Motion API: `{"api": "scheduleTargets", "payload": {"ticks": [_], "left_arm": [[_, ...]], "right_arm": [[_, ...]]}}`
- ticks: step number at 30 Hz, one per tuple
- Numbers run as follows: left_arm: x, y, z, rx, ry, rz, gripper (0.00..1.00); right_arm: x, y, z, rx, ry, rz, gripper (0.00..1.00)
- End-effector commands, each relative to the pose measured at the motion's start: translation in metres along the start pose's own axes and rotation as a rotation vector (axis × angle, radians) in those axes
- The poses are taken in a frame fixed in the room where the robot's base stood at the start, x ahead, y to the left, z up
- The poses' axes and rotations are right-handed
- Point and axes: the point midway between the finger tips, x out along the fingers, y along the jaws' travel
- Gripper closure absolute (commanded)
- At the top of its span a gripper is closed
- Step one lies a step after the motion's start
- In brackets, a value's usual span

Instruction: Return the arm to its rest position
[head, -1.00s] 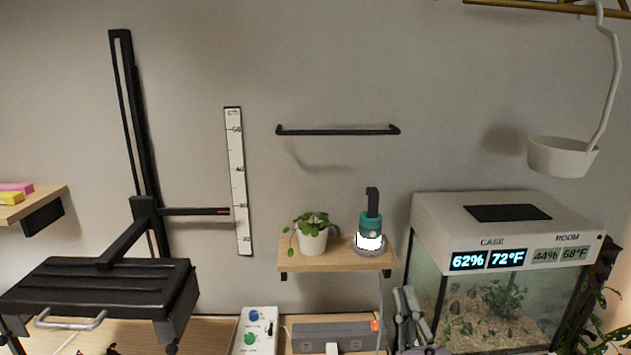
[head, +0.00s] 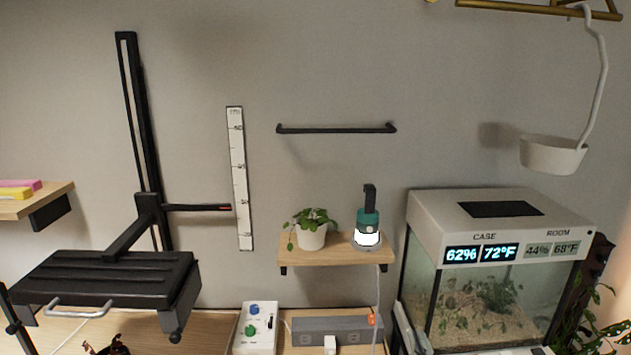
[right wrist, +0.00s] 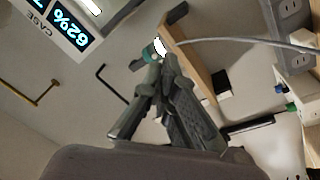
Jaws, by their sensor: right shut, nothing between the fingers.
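My right gripper shows clearly in the right wrist view (right wrist: 160,60). Its grey fingers come together at the tips with nothing between them. My left gripper is in neither view.
A wooden shelf (head: 290,262) holds a potted plant (head: 312,238) and a lit teal lantern (head: 368,222). Below are a power strip (head: 320,330) and a control box (head: 256,328). A black stand (head: 110,280) is at left. A white hanging pot (head: 552,155) is at upper right.

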Motion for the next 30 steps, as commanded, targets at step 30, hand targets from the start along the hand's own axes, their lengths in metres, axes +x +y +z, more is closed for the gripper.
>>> {"api": "scheduleTargets", "payload": {"ticks": [30], "left_arm": [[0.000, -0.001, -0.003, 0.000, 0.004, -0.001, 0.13]], "right_arm": [[-0.318, -0.098, 0.109, 0.461, -1.341, -0.590, 1.00]]}}
